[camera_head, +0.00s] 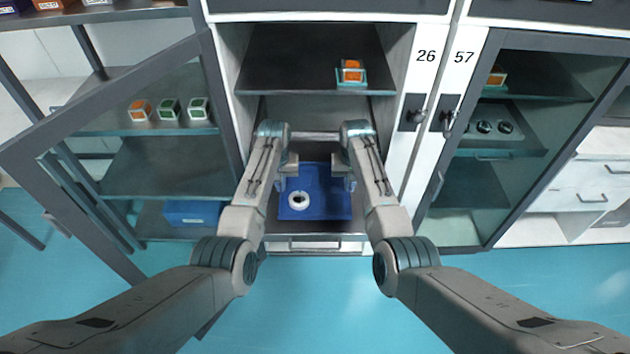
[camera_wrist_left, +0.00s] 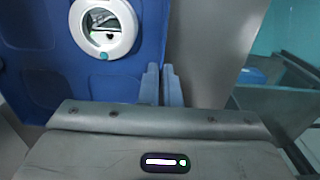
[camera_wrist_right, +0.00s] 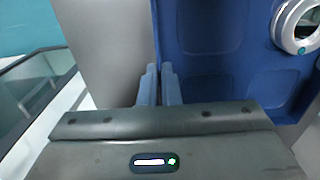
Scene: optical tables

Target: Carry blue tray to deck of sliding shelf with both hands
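The blue tray (camera_head: 328,208) is inside the open cabinet marked 26, low down, over the dark deck of the sliding shelf (camera_head: 315,228). A white ring-shaped object with a dark centre (camera_head: 298,200) lies on the tray's left part. My left gripper (camera_head: 283,184) is closed on the tray's left edge; its fingers (camera_wrist_left: 163,85) show in the left wrist view. My right gripper (camera_head: 349,184) is closed on the right edge; its fingers (camera_wrist_right: 159,85) show in the right wrist view. I cannot tell whether the tray touches the deck.
An upper shelf (camera_head: 300,65) above my arms holds an orange-topped item (camera_head: 351,72). An open glass door (camera_head: 110,100) stands to the left. The cabinet marked 57 (camera_head: 520,130) is to the right. The cabinet side walls are close beside both grippers.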

